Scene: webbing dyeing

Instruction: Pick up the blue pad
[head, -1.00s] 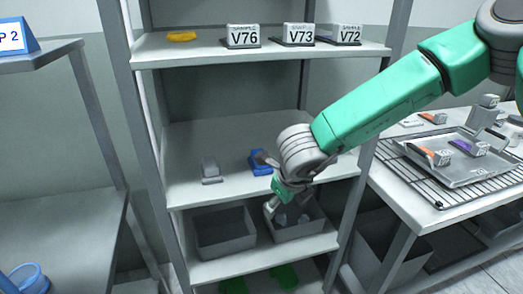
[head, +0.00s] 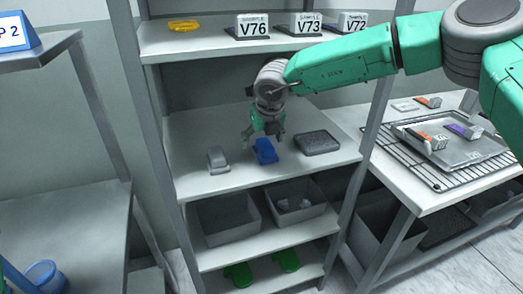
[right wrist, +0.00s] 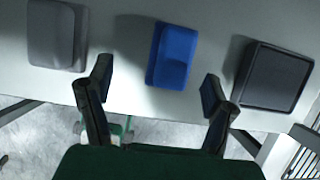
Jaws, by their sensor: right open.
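The blue pad (head: 265,151) lies on the middle shelf of the rack, between a grey pad and a dark tray. In the right wrist view the blue pad (right wrist: 173,56) is whole and unobstructed, ahead of the fingertips and between their lines. My left gripper is not in view.
A grey pad (head: 217,159) lies left of the blue pad, and a dark tray (head: 317,143) lies right. Two grey bins (head: 229,219) stand on the shelf below. Boxes marked V76 (head: 252,27), V73 and V72 stand above. A wire rack (head: 410,164) is at the right.

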